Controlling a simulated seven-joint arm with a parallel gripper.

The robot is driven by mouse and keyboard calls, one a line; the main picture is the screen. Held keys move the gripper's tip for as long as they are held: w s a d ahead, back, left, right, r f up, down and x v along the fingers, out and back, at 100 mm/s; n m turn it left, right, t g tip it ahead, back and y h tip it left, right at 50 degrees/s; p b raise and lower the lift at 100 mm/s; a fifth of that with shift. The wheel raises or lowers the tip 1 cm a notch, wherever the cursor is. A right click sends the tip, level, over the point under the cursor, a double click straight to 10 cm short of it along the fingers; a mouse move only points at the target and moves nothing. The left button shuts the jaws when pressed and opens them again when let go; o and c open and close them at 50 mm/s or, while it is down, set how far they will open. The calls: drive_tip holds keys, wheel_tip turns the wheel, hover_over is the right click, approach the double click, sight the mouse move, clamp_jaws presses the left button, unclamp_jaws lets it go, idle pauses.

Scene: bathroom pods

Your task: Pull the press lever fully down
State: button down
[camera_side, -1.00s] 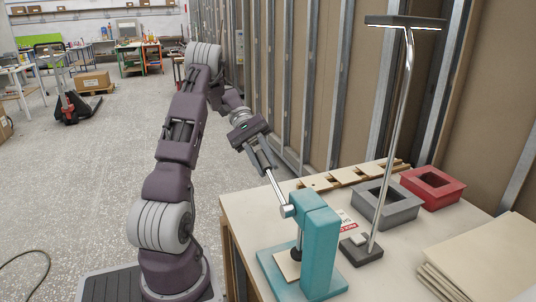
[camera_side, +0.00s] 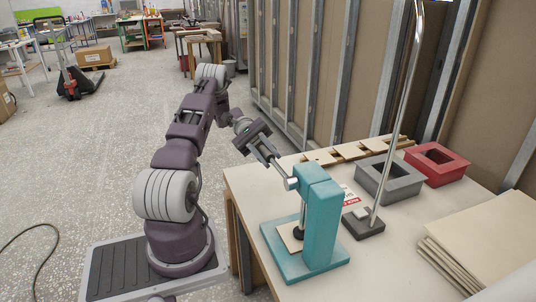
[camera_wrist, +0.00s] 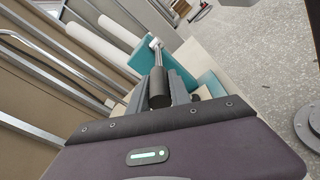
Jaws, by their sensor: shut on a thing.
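The teal press (camera_side: 322,225) stands upright on the near part of the table in the side view. Its silver lever (camera_side: 281,172) leaves the hub at the press's top and slants up and left to my gripper (camera_side: 268,154). In the wrist view, my gripper (camera_wrist: 163,92) is shut on the lever's dark cylindrical grip (camera_wrist: 160,86). The lever is still tilted above level. The press's dark ram (camera_side: 299,232) sits over a pale plate (camera_side: 290,240) on the base; whether they touch is unclear.
A lamp stand (camera_side: 363,225) rises right of the press. A grey square frame (camera_side: 388,184) and a red one (camera_side: 437,168) lie behind it. Stacked boards (camera_side: 485,250) cover the table's right side. Bare tabletop (camera_side: 385,265) shows between press and boards.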

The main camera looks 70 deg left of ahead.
drive_tip(key=shift+d+f, duration=0.1)
drive_tip(key=shift+f, duration=0.1)
drive_tip(key=c, duration=1.2)
unclamp_jaws()
drive_tip(key=shift+r, duration=0.1)
